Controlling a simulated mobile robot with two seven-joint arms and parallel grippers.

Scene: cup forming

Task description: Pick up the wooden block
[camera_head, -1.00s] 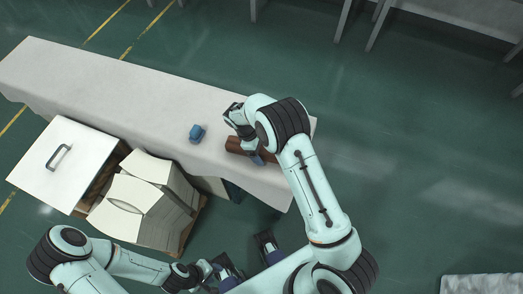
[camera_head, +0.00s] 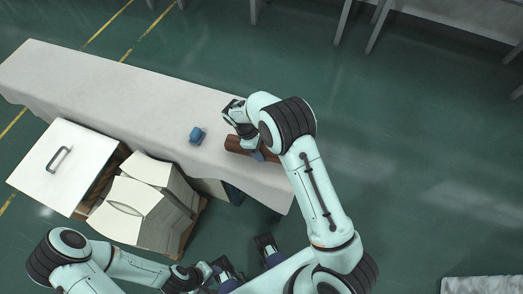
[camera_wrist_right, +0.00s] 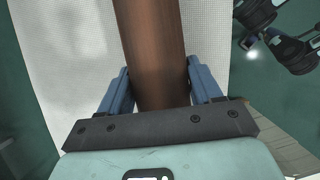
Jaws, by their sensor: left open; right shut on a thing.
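The wooden block (camera_head: 236,144) is long and brown and is at the right end of the white-covered table (camera_head: 110,95). My right arm covers part of it in the head view. In the right wrist view the block (camera_wrist_right: 155,45) runs up between the two blue fingers of my right gripper (camera_wrist_right: 155,90), which is shut on it. In the head view my right gripper (camera_head: 257,155) is mostly hidden by its arm. I cannot tell whether the block is clear of the table. My left gripper (camera_head: 212,270) is open, low in the picture, away from the block.
A small blue object (camera_head: 197,135) is on the table left of the block. In front of the table are stacked cream sheets (camera_head: 140,210) and a white panel with a dark handle (camera_head: 55,170).

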